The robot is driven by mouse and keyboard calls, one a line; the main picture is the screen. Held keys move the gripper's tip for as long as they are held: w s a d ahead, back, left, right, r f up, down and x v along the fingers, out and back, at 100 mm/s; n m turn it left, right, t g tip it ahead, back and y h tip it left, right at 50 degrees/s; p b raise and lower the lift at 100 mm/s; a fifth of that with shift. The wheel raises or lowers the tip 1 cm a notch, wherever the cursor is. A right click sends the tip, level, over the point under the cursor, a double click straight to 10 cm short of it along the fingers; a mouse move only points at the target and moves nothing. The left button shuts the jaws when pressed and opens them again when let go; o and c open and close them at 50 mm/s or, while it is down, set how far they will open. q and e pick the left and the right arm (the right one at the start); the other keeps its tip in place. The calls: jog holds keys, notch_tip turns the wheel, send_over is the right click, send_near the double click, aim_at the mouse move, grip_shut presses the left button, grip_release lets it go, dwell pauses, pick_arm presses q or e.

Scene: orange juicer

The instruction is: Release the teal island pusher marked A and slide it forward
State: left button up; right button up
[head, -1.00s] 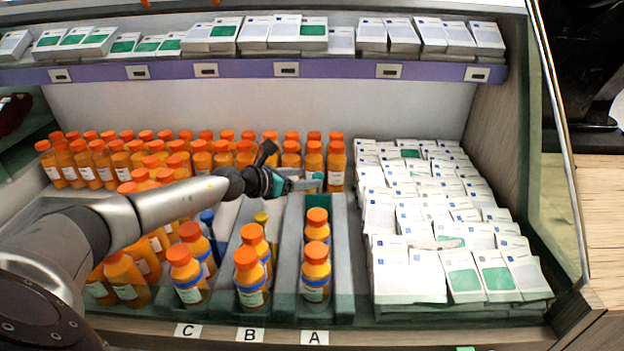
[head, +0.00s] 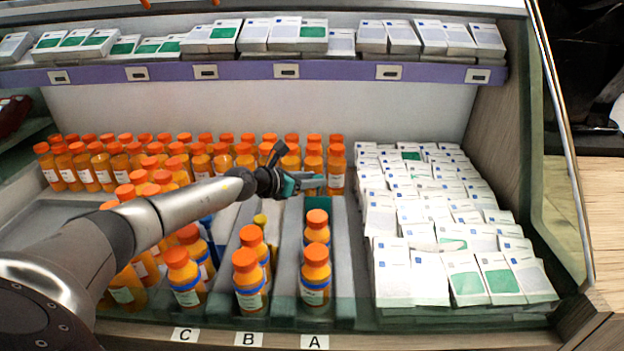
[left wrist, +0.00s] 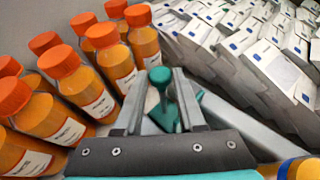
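Lane A (head: 340,255), above the label A (head: 314,341), holds two orange-capped juice bottles (head: 316,280) in line. A dark teal pusher plate (head: 318,206) shows behind them. My left gripper (head: 314,182) is at the back of this lane, above and behind the plate. In the left wrist view, a round teal knob on a stem (left wrist: 160,75) stands between the two fingers of my left gripper (left wrist: 161,82). The fingers are apart, with a visible gap around the stem. Contact cannot be told. My right gripper is in neither view.
Rows of orange bottles (head: 72,168) stand left of and behind the lane. White cartons (head: 420,270) fill the right side. Lanes B and C, with bottles (head: 250,275), lie to the left. A purple-edged shelf (head: 230,70) is above. A glass panel (head: 555,170) closes the right.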

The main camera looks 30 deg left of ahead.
pick_arm(q)
grip_shut()
dwell(0.9)
